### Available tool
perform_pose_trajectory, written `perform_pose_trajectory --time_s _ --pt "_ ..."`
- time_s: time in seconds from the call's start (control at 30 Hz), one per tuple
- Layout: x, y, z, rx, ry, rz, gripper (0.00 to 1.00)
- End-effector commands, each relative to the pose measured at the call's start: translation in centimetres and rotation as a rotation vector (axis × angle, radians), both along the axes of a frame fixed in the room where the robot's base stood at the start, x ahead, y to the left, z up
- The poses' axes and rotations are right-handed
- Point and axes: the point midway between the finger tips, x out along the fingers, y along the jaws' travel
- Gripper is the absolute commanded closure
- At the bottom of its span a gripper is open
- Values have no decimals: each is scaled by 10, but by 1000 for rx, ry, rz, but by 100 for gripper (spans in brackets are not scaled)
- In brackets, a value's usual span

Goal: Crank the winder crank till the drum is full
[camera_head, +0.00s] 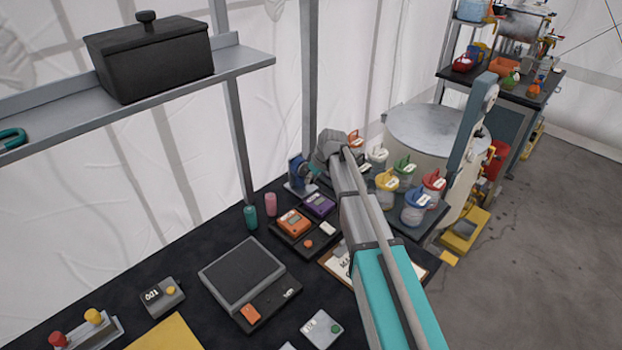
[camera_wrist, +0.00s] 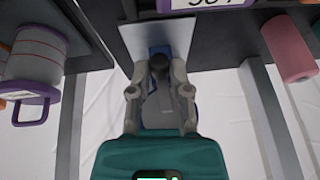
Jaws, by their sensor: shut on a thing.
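The blue winder (camera_head: 297,172) stands at the back of the dark bench, against the tent wall, just left of my arm's end in the head view. Its crank is mostly hidden there by my wrist. In the wrist view my gripper (camera_wrist: 160,88) is shut on the crank's dark knob (camera_wrist: 158,64), one finger on each side. A little of the winder's blue body shows behind the knob. The drum is hidden, so I cannot tell how full it is.
Pink (camera_head: 270,204) and green (camera_head: 251,217) spools stand left of the winder. A tray with orange (camera_head: 293,222) and purple (camera_head: 319,205) devices lies in front. Several lidded jars, one yellow-lidded (camera_head: 387,181), crowd the right. A shelf with a black pot (camera_head: 150,58) hangs upper left.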

Motion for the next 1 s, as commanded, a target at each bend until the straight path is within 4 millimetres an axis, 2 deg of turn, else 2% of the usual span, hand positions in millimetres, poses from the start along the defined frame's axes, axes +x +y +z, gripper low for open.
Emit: perform_pose_trajectory --time_s 0.6,1.0 --pt "-5 5 -2 293 299 0 100" --pt "-9 7 1 348 357 1 100"
